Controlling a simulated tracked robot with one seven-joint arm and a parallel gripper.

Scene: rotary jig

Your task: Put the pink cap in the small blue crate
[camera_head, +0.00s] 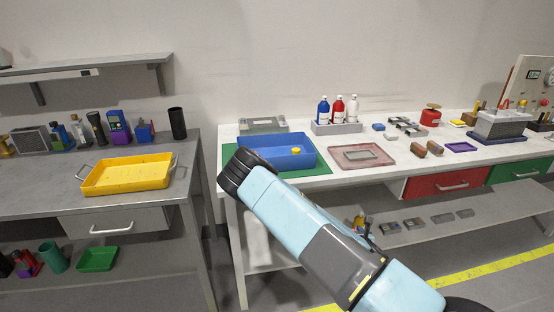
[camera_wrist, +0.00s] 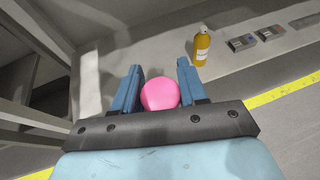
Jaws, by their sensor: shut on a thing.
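In the wrist view, my gripper (camera_wrist: 160,78) is shut on the pink cap (camera_wrist: 160,95), a rounded bright pink piece between the two blue fingers. In the head view my arm reaches toward the front edge of the white bench, and neither the fingers nor the cap can be seen there. A blue crate (camera_head: 262,157) stands on a green mat (camera_head: 231,160) at the left end of that bench, beyond the arm. A small yellow piece (camera_head: 296,150) shows inside it.
A pink tray (camera_head: 362,165) lies right of the crate, and a bottle rack (camera_head: 336,128) stands behind. A yellow tray (camera_head: 127,186) is on the grey bench (camera_head: 40,198) at left. The wrist view shows an amber bottle (camera_wrist: 201,47) on a lower shelf.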

